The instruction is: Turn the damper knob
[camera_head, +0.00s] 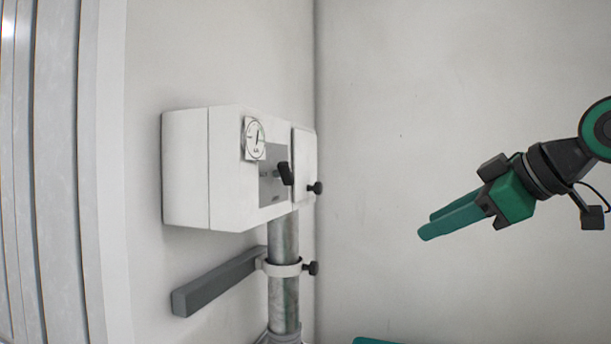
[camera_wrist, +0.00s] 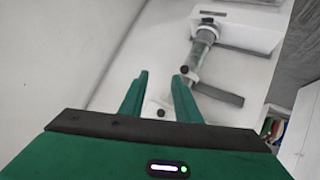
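A white wall box (camera_head: 185,170) carries a round gauge (camera_head: 254,139) and a grey panel (camera_head: 268,185) with a black knob (camera_head: 286,173). A second black knob (camera_head: 316,188) sits on the box's right-hand side section. A third black knob (camera_head: 312,268) is on the clamp around the metal pipe below. I cannot tell from labels which is the damper knob. My gripper (camera_head: 428,226) is to the right of the box, well apart from every knob. In the wrist view my gripper (camera_wrist: 160,76) is open and empty, with a dark knob (camera_wrist: 184,70) showing beyond the right fingertip.
The metal pipe (camera_head: 284,238) runs down from the box, and a dark grey bar (camera_head: 215,284) juts out beside it. It is bare wall (camera_head: 400,130) behind my arm. In the wrist view, a shelf with colourful items (camera_wrist: 268,126) stands at the right.

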